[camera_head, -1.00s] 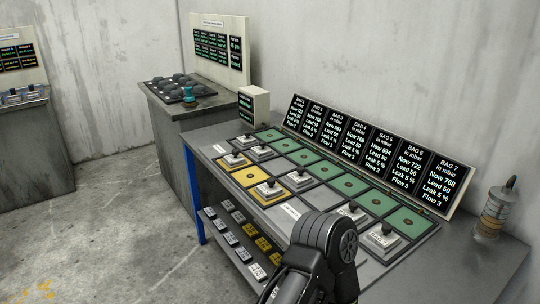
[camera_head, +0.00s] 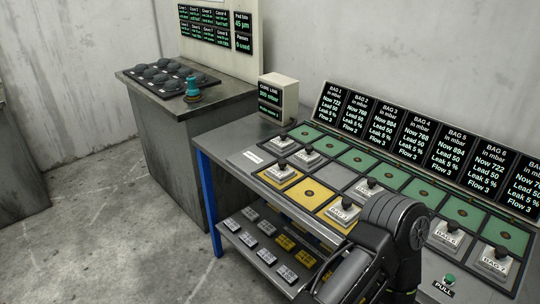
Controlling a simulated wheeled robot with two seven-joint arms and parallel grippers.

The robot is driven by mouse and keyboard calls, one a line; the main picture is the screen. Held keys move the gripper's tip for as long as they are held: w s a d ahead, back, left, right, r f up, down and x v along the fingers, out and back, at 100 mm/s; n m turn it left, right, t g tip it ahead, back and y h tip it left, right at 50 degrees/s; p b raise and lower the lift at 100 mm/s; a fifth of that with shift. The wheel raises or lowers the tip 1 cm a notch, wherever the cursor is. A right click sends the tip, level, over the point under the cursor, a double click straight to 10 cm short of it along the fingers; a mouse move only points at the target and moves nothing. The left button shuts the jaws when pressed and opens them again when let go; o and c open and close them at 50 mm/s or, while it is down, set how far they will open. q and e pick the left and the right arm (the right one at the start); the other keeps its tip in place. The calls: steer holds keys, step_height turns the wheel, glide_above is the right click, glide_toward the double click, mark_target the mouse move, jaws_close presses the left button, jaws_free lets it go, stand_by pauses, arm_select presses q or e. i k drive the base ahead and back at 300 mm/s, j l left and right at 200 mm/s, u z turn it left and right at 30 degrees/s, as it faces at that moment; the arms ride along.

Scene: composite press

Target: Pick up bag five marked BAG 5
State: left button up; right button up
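Grey square bags with dark knobs stand on the table. One bag (camera_head: 343,210) sits on the near yellow pad, just left of my dark arm. Its label is too small to read surely, so I cannot tell whether it is BAG 5. Another bag (camera_head: 281,172) is on the far yellow pad. BAG 6 (camera_head: 447,238) and BAG 7 (camera_head: 494,262) stand right of my arm. A further bag (camera_head: 369,189) stands behind the near yellow-pad bag. My dark arm hides part of the table's front. Neither gripper's fingers show.
A row of black displays (camera_head: 417,137) lines the table's back, behind green pads (camera_head: 355,158). The middle yellow pad (camera_head: 307,194) is bare. A green PULL button (camera_head: 449,278) is at the front right. A cure-link box (camera_head: 279,97) stands at the far end. Lower shelf (camera_head: 262,259) holds several small blocks.

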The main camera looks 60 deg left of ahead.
mark_target(280, 173)
steer(key=k+j, duration=0.15)
steer(key=j, duration=0.2)
steer(key=k+j, duration=0.1)
steer(key=j, duration=0.25)
steer(key=k+j, duration=0.15)
steer(key=j, duration=0.2)
steer(key=k+j, duration=0.15)
steer(key=j, duration=0.2)
steer(key=k+j, duration=0.1)
steer(key=j, duration=0.25)
steer(key=k+j, duration=0.15)
steer(key=j, duration=0.2)
steer(key=z, duration=0.05)
